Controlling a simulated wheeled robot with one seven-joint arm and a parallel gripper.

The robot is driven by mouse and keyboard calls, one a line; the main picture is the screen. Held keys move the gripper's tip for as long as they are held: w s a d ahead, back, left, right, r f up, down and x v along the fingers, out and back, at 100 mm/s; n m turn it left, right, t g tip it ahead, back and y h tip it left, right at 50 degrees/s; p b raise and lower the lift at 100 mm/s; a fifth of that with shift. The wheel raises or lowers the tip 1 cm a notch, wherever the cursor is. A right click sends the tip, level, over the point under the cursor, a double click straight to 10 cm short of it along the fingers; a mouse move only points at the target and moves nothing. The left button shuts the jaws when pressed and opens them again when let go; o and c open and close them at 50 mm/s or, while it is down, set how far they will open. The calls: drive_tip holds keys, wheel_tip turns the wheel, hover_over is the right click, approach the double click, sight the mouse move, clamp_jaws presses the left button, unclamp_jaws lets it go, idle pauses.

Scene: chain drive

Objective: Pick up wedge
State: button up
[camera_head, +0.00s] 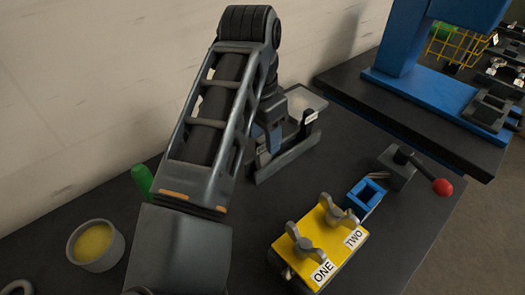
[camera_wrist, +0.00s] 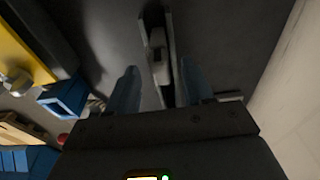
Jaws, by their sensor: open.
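A small pale grey piece (camera_wrist: 160,62), which may be the wedge, sits in a narrow dark holder in the wrist view. Its full shape is hidden, so I cannot tell for certain. In the head view the dark holder (camera_head: 290,158) with small white labels stands on the bench behind my arm, and the piece in it is not clear. My gripper (camera_wrist: 160,88) is open over the holder, one bluish finger on each side of the slot. The grey piece is between and slightly beyond the fingertips; I see no grip on it. In the head view my gripper (camera_head: 273,135) is partly hidden by the arm.
A yellow block (camera_head: 335,257) with two wing nuts, labelled ONE and TWO, lies at the front. Beside it are a blue hollow block (camera_head: 363,197) and a red-knobbed lever (camera_head: 441,187). A pot (camera_head: 95,246) and green cylinder (camera_head: 142,178) stand left. A blue press (camera_head: 420,85) stands behind.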

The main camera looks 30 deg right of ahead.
sight(263, 156)
drive_tip(key=shift+d+f, duration=0.1)
drive_tip(key=shift+f, duration=1.65)
clamp_jaws()
